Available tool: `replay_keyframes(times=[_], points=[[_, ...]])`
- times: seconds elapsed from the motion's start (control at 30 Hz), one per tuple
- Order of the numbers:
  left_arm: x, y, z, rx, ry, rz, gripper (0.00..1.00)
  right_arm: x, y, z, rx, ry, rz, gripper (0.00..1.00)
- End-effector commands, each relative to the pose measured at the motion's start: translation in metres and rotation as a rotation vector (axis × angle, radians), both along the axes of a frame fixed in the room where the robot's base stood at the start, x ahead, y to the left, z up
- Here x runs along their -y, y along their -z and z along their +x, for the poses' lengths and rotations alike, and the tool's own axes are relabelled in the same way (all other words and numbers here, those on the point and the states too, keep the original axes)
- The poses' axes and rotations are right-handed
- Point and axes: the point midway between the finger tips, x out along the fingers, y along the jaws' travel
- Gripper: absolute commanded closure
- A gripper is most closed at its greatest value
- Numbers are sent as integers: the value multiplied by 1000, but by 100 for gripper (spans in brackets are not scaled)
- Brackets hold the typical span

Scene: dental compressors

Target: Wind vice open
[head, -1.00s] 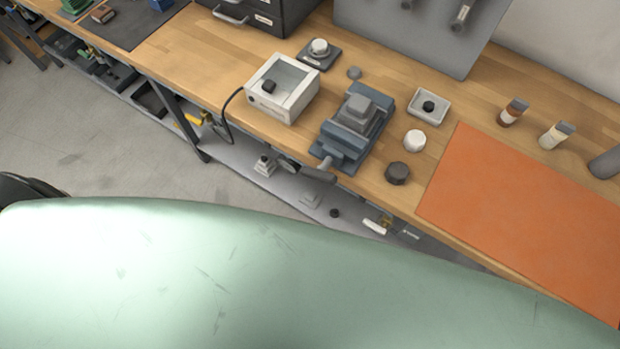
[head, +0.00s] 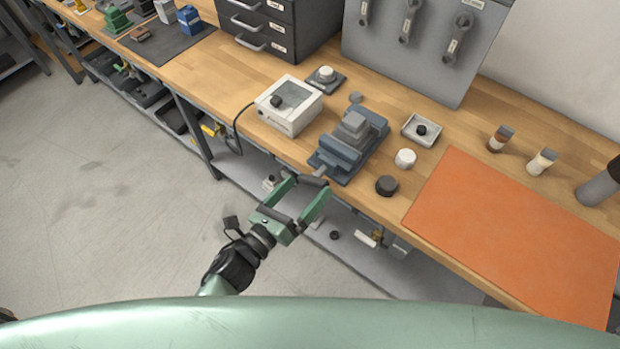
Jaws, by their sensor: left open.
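The blue-grey vice (head: 350,142) sits near the front edge of the wooden bench, with a grey block on top between or over its jaws. How far the vice jaws stand apart is too small to tell. My right gripper is not in view.
Left of the vice stands a white box (head: 290,107) with a cable. To its right are a black puck (head: 386,186), a white puck (head: 405,158), a small tray (head: 421,130) and an orange mat (head: 515,240). A lower shelf (head: 240,170) runs under the bench.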

Motion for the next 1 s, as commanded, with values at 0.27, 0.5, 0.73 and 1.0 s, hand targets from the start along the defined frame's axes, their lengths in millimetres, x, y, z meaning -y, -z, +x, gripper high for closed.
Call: replay_keyframes(times=[0.27,0.5,0.73,1.0], points=[[19,-1,26,-2,1,-2,0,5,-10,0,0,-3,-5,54],[21,1,28,-4,0,-2,0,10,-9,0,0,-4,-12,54],[21,1,28,-4,0,-2,44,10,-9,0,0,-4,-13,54],[21,1,28,-11,0,-12,59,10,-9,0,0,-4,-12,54]])
